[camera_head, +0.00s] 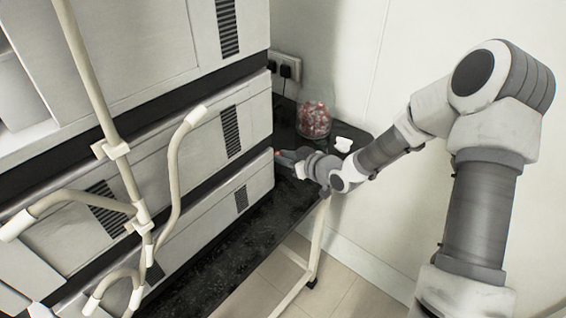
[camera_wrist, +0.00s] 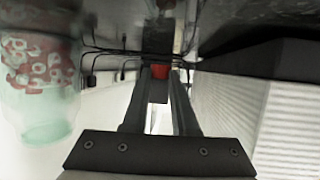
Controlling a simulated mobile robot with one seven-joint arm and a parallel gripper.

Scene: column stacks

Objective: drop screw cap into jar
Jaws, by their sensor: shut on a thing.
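A clear glass jar (camera_head: 313,121) holding several red and white caps stands at the back of the dark bench. The jar also shows large at the left of the wrist view (camera_wrist: 42,75), apart from my gripper. My gripper (camera_head: 281,155) is in front of the jar and to its left, close to the stacked instruments. In the wrist view, my gripper's fingertips (camera_wrist: 160,72) are shut on a red screw cap (camera_wrist: 160,71). Only a small red part of the held cap shows in the head view (camera_head: 277,152).
Stacked pale instruments (camera_head: 232,185) stand just left of my gripper. A small white object (camera_head: 343,144) sits right of the jar. Wall sockets with black plugs (camera_head: 286,69) are behind. Cream tubing (camera_head: 172,165) crosses the left foreground. The dark bench (camera_head: 245,250) is bare towards the front.

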